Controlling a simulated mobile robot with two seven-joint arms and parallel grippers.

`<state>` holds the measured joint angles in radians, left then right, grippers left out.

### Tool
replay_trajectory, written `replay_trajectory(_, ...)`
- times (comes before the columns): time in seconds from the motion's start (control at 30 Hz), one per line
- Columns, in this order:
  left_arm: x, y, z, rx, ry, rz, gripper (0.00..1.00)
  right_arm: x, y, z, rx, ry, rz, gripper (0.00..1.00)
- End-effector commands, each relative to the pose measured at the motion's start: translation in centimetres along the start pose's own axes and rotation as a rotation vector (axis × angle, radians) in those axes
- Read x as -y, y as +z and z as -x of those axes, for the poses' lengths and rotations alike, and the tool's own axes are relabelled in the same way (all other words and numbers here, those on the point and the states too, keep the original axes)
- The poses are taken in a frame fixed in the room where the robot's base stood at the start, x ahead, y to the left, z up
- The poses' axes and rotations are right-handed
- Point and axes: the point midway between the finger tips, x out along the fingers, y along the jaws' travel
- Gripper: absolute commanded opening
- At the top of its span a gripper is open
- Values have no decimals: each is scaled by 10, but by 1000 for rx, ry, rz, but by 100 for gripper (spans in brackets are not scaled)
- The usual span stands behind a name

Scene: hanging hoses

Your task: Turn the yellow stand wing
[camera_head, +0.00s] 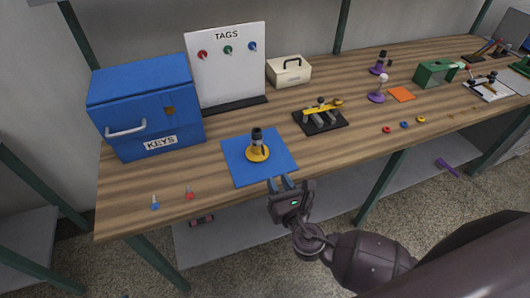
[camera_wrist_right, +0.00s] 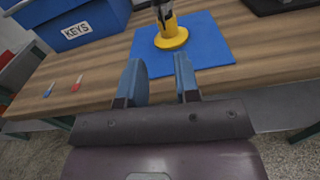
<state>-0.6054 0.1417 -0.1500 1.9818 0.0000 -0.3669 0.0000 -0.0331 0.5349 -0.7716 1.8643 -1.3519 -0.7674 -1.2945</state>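The yellow stand (camera_head: 257,154) is upright on a blue mat (camera_head: 234,172), with a dark and grey upper part above its round yellow base. It also shows in the right wrist view (camera_wrist_right: 171,38), where its top is cut off by the frame edge. I cannot make out a wing clearly on it. My right gripper (camera_head: 279,184) is at the front edge of the mat, on the near side of the stand and apart from it. Its two blue fingers (camera_wrist_right: 159,78) are spread with nothing between them. My left gripper is not in view.
A blue KEYS box (camera_head: 150,110) and a white TAGS board (camera_head: 228,68) stand behind and left. A black base (camera_head: 320,118) with a yellow-handled part is to the right. Wood between mat and black base is clear.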

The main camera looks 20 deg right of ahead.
Motion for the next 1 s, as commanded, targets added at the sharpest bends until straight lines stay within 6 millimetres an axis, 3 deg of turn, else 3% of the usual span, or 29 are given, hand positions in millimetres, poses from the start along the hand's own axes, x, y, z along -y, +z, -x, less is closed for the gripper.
replay_trajectory(0.33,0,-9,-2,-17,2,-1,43,1,2,-13,5,-10,107,30)
replay_trajectory(0.73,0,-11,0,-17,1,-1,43,2,2,-79,5,-10,103,30)
replay_trajectory(1.0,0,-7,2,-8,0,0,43,2,2,-105,4,-11,103,30)
